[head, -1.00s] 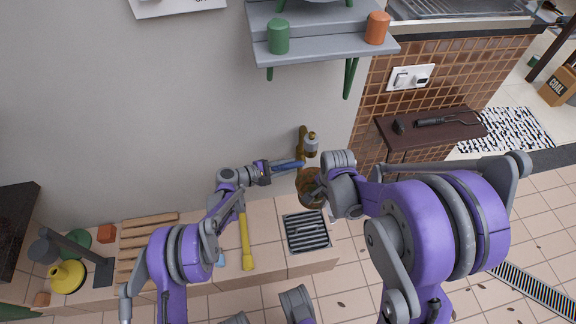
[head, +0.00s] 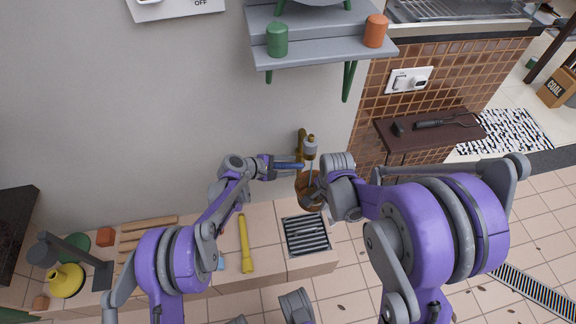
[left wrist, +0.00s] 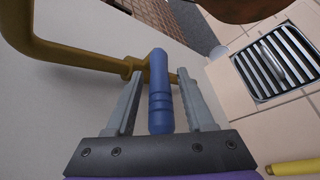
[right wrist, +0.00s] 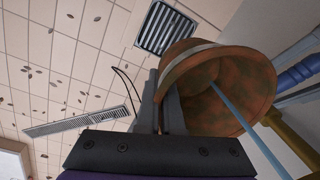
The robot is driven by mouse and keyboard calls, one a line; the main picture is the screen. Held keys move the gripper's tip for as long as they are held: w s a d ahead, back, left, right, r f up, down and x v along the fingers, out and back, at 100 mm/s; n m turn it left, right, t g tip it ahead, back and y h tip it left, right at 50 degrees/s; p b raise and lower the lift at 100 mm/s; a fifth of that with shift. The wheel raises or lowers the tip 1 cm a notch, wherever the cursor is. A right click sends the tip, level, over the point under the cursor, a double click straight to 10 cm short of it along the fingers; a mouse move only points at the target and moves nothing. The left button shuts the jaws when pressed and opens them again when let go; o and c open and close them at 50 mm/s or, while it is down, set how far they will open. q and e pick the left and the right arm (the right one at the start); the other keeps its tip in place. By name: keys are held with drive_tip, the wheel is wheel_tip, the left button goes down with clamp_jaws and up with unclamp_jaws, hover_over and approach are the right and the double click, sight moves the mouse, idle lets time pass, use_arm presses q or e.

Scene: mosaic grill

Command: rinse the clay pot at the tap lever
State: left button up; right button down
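The brown clay pot (head: 305,193) is under the brass tap (head: 301,143) at the wall. In the right wrist view the pot (right wrist: 252,92) is tilted, with greenish and rusty patches inside. A thin light-blue water stream (right wrist: 235,102) runs into it. My right gripper (right wrist: 165,85) is shut on the pot's rim. The blue tap lever (head: 288,166) points left from the tap. In the left wrist view the lever (left wrist: 159,85) lies between the fingers of my left gripper (left wrist: 160,85), with gaps showing on both sides. The pot (left wrist: 240,8) shows only partly there.
A drain grate (head: 307,236) is in the counter below the pot. A yellow tool (head: 245,245) lies left of it. A grey shelf (head: 320,50) with a green cup (head: 277,39) and orange cup (head: 376,31) is above. A dark side shelf (head: 430,128) is at right.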

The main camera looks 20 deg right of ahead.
idle(0.3)
use_arm(q)
drive_tip(key=v, duration=1.2)
idle(0.4)
